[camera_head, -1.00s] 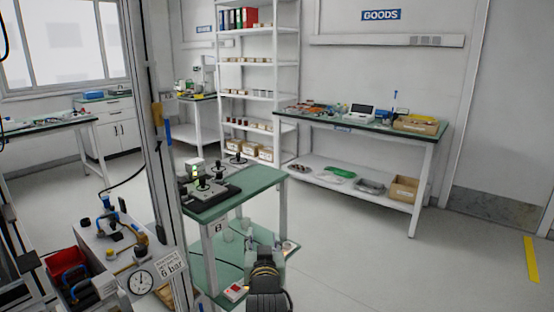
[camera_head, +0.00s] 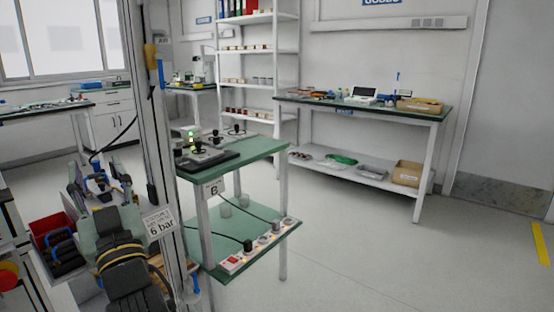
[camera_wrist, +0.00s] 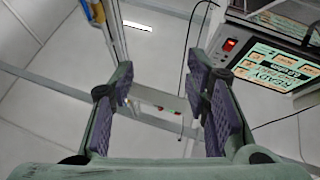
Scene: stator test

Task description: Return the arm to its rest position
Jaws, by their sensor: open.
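My gripper (camera_head: 98,180) is at the lower left of the head view, in front of the fixture with the "6 bar" sign. My dark arm links show just below it. In the wrist view its two purple-padded fingers (camera_wrist: 160,82) stand wide apart with nothing between them. The gripper is open and empty. The wrist view looks past the fingers at metal frame bars and a pale background. My arm hides part of the fixture, including the gauge.
A metal post (camera_head: 148,130) stands close to my gripper. A red bin (camera_head: 48,228) is at its left. A green-topped table (camera_head: 262,150) with a power strip on its lower shelf is at the right. A lit "READY" screen (camera_wrist: 272,72) shows in the wrist view. The right floor is clear.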

